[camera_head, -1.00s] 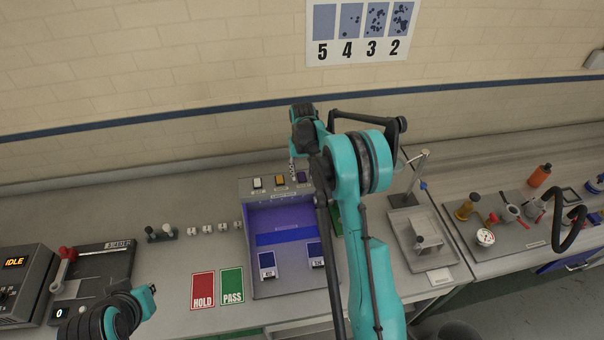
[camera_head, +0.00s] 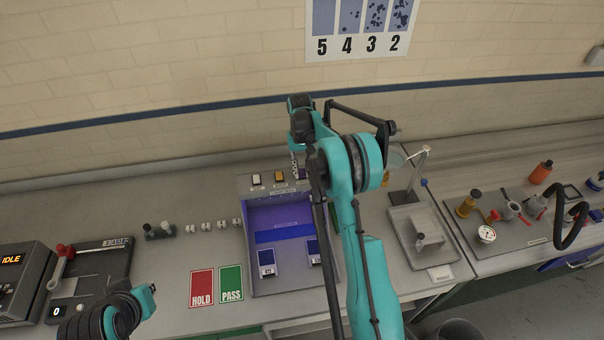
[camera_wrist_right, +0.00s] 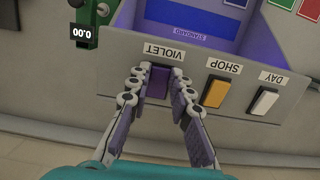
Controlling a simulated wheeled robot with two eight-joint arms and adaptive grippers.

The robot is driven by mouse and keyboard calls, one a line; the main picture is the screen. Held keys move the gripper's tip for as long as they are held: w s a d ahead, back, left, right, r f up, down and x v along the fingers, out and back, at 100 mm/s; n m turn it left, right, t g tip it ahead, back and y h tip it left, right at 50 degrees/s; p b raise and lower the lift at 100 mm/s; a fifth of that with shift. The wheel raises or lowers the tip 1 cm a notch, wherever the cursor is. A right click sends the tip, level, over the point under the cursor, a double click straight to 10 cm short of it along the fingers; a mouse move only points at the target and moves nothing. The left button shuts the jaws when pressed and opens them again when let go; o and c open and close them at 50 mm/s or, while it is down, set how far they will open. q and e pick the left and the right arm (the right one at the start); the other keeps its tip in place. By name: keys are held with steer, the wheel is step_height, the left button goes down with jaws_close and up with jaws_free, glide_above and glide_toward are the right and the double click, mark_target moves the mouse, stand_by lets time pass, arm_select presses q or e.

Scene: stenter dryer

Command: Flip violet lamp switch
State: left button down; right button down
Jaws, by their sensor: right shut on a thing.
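The violet lamp switch (camera_wrist_right: 157,81) is a dark purple rocker under the label VIOLET on the light box's panel. My right gripper (camera_wrist_right: 156,88) has one finger on each side of it, shut on it. In the head view the right gripper (camera_head: 295,168) points down at the panel's right end, and my arm partly hides the switch there. The white DAY switch (camera_wrist_right: 264,101) and the amber SHOP switch (camera_wrist_right: 215,92) sit beside it. The light box (camera_head: 248,270) has a violet-blue lit interior. Of my left arm only links show at the lower left.
Red HOLD and green PASS cards (camera_head: 231,283) lie left of the box. A tray with a stand (camera_head: 437,250) is at the right. The wall is behind the bench.

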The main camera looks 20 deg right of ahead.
steer(key=shift+w+g+b, duration=0.2)
steer(key=shift+g+b, duration=0.35)
steer(key=shift+g, duration=0.25)
steer(key=c, duration=1.4)
jaws_free()
steer(key=shift+o, duration=0.2)
steer(key=shift+r, duration=0.15)
steer(key=v, duration=1.1)
steer(key=shift+w+d+r, duration=0.2)
steer(key=shift+d+r, duration=0.1)
steer(key=shift+r, duration=0.05)
